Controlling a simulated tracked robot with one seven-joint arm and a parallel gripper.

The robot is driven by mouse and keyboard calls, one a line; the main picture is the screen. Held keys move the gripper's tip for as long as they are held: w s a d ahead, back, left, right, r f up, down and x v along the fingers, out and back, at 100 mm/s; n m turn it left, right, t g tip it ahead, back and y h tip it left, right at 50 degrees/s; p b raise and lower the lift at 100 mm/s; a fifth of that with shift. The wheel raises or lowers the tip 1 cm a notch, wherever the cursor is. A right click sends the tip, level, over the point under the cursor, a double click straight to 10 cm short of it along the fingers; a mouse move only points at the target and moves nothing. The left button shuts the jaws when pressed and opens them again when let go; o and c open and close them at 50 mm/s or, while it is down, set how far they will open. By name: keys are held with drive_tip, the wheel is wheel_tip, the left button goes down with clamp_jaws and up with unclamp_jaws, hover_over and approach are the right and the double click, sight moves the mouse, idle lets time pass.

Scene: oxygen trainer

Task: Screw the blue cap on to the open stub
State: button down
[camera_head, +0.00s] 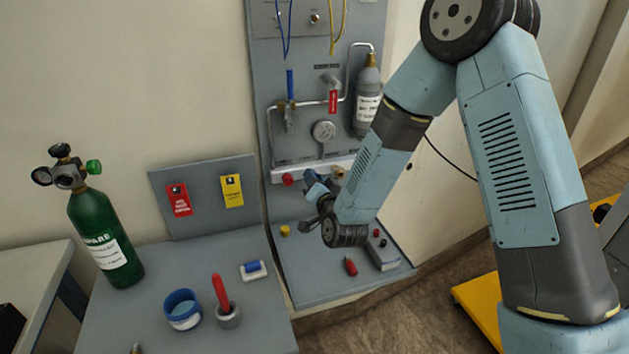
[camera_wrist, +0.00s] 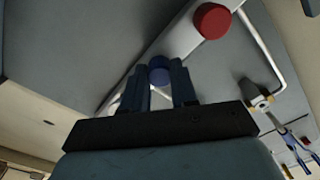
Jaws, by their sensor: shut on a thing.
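My gripper (camera_wrist: 160,84) is shut on the blue cap (camera_wrist: 159,72), which sits between the two dark fingers in the wrist view. It is in front of the white manifold bar (camera_wrist: 186,46). In the head view my gripper (camera_head: 314,182) is at the middle of the bar (camera_head: 309,170), partly hidden by my own wrist. A red cap (camera_head: 287,179) is on the bar's left part; it also shows in the wrist view (camera_wrist: 212,20). A brass fitting (camera_head: 338,172) shows at the bar's right. Any stub behind the blue cap is hidden, and I cannot tell whether they touch.
The panel above carries a gauge (camera_head: 324,130), pipes, a blue-handled valve (camera_head: 290,84) and a grey cylinder (camera_head: 368,100). On the shelf below are a yellow cap (camera_head: 285,231), a red object (camera_head: 350,266) and a grey box (camera_head: 382,250). A green cylinder (camera_head: 104,235) stands left.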

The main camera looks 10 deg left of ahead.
drive_tip(key=shift+w+d+f+m, duration=0.1)
drive_tip(key=shift+d+f+m, duration=0.05)
drive_tip(key=shift+d+m, duration=0.15)
drive_tip(key=shift+m, duration=0.5)
drive_tip(key=c, duration=1.2)
unclamp_jaws()
drive_tip(key=o, duration=0.4)
drive_tip(key=shift+a, duration=0.2)
